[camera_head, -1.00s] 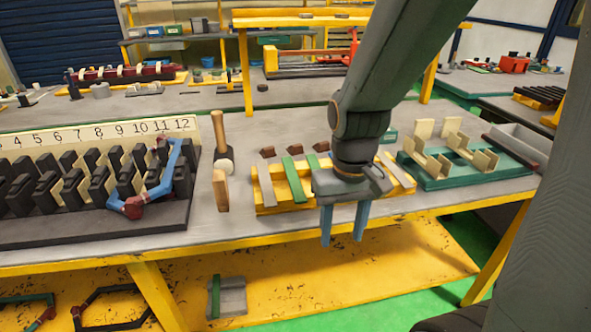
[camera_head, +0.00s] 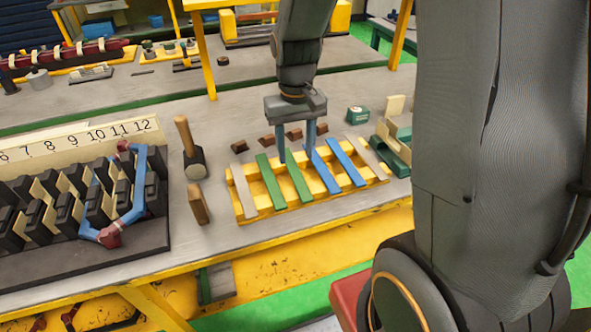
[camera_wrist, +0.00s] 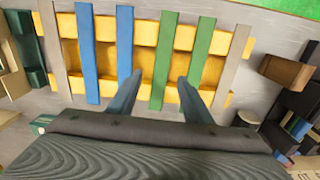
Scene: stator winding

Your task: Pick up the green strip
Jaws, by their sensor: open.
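Two green strips lie side by side across the yellow rack (camera_head: 262,213): an outer green strip (camera_head: 270,183) and an inner green strip (camera_head: 299,184). My gripper (camera_head: 296,157) is open and empty, its two blue fingers pointing down at the rack. In the wrist view, the inner green strip (camera_wrist: 165,60) shows between the fingertips (camera_wrist: 160,82), and the outer green strip (camera_wrist: 198,55) lies just right of the right finger. I cannot tell exactly how high the fingertips are above the strips.
Two blue strips (camera_head: 325,174) lie beside the green ones, with a grey strip (camera_head: 241,190) at the rack's left end and another at its right. A mallet (camera_head: 190,150) and wooden block (camera_head: 198,204) stand left of the rack. Brown blocks (camera_head: 293,134) lie behind it.

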